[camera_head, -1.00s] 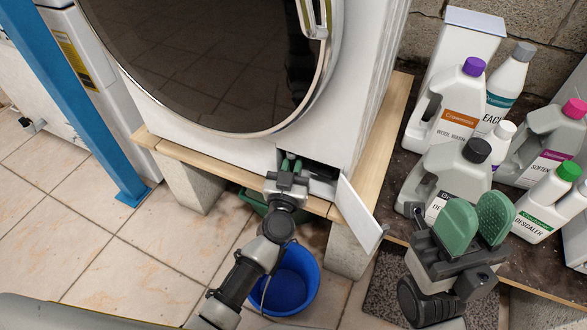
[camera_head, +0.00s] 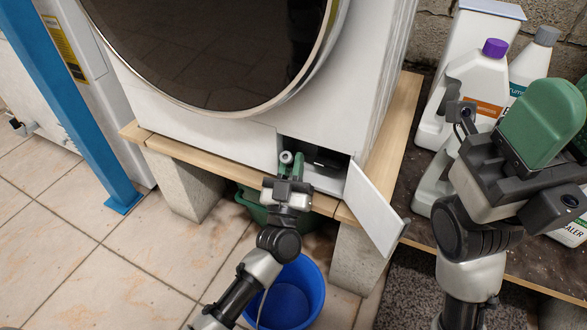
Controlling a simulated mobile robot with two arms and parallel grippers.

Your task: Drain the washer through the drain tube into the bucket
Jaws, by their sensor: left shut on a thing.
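The white washer (camera_head: 235,128) stands on a wooden base, its small lower hatch door (camera_head: 374,208) swung open to the right. My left gripper (camera_head: 291,172) is at the opening, green fingers pointing in. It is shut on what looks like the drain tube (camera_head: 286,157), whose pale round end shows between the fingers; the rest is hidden. The blue bucket (camera_head: 290,296) stands on the floor below, partly behind my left arm. My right gripper (camera_head: 548,122) is raised at the right, near the bottles; its green fingers overlap, so its opening is unclear.
Several bottles (camera_head: 472,85) stand on the dark surface at the right, partly behind my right gripper. Concrete blocks (camera_head: 355,262) support the wooden base (camera_head: 393,120). A green container (camera_head: 250,203) sits under it. A blue post (camera_head: 75,110) stands at left. The tiled floor at left is clear.

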